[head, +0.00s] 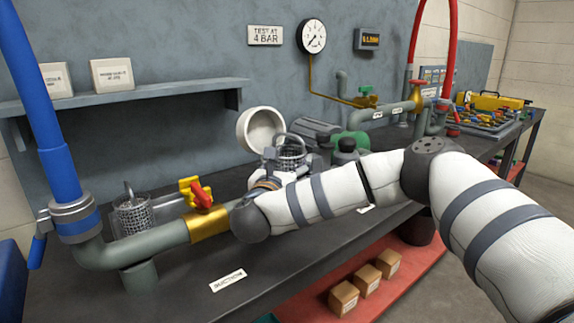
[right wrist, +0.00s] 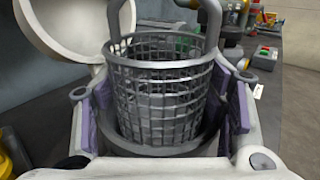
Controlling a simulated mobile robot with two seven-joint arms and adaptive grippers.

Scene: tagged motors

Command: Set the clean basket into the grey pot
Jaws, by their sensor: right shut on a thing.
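A grey wire-mesh basket (right wrist: 165,90) with a raised loop handle is upright in my right gripper (right wrist: 168,105), between its purple pads in the right wrist view. The head view shows this basket (head: 290,152) behind my right forearm, with the gripper (head: 280,178) mostly hidden. A grey round rim, apparently the pot (right wrist: 170,150), shows around the basket's lower end; I cannot tell how deep the basket sits. A second mesh basket (head: 132,214) stands on the bench at left, behind the pipe. My left gripper is not in view.
A cream round cover (head: 243,131) stands tilted beside the held basket. A grey-green pipe (head: 160,243) with a red-handled valve (head: 201,196) runs along the left bench. A wall shelf (head: 150,93) is above.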

